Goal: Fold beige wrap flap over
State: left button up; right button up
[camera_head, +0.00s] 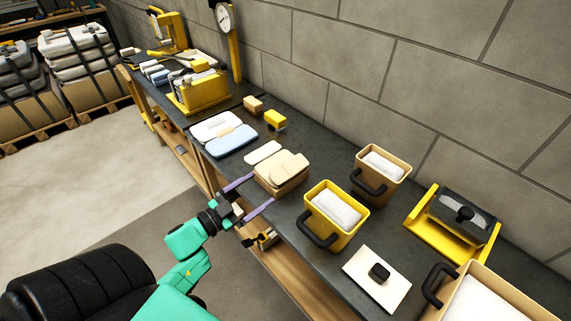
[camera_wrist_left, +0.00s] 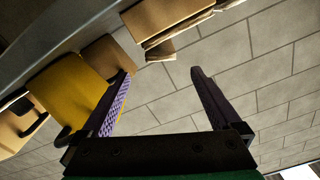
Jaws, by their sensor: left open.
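The beige wrap (camera_head: 281,170) lies on the dark bench near its front edge, as a layered tan bundle. A paler rounded flap (camera_head: 289,165) shows on its top; I cannot tell how far it is folded. My left gripper (camera_head: 250,195) is open and empty at the bench's front edge, just in front of the wrap. Its two purple fingers point toward the wrap, spread apart. The fingers also show apart in the left wrist view (camera_wrist_left: 161,80), with nothing between them. My right gripper is not in view.
A yellow bin (camera_head: 347,238) with a black handle stands right of the wrap, with a tan bin (camera_head: 401,186) behind it. A pale oval pad (camera_head: 262,152) and a blue pad (camera_head: 231,141) lie left. A block wall (camera_head: 350,70) closes the back.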

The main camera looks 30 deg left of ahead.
aim_at(284, 173)
pick_arm(q)
jog(key=x, duration=1)
jog(key=shift+w+p, duration=0.1)
jog(key=shift+p, duration=0.3)
jog(key=shift+w+f, duration=0.1)
jog(key=shift+w, duration=0.05)
jog(key=shift+c, duration=1.2)
jog(key=c, duration=1.1)
jog(key=shift+d, duration=0.1)
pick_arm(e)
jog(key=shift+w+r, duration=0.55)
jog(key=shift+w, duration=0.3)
